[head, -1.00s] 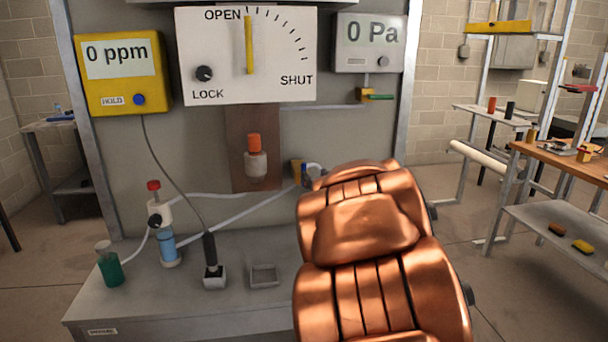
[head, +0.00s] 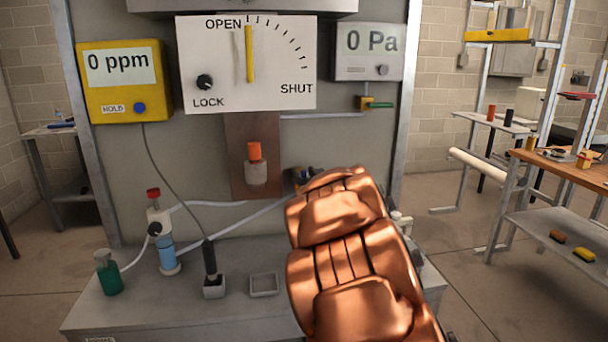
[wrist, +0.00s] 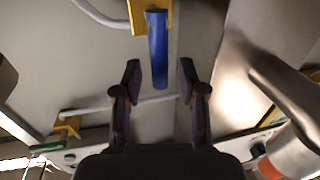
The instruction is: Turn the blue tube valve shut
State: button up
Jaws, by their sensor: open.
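The blue tube valve shows in the wrist view as a long blue handle (wrist: 158,55) on a yellow body (wrist: 141,15). My gripper (wrist: 160,72) is open and empty, with one dark finger on each side of the handle's free end. Gaps show between the handle and both fingers; I cannot tell the depth. In the head view my copper-coloured arm hides most of the valve and my gripper. The dial board (head: 203,50) has a yellow pointer (head: 249,55) standing upright, close to OPEN and far from SHUT.
A green-handled valve (head: 379,104) sits below the 0 Pa meter (head: 368,50). An orange-capped part (head: 256,165) is on the brown plate left of my arm. The bench holds a small tray (head: 264,284), a probe stand (head: 213,285) and bottles. A pale pipe runs behind the wrist view's fingers.

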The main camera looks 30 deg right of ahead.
jog(key=shift+w, duration=0.25)
grip_shut()
dwell(0.3)
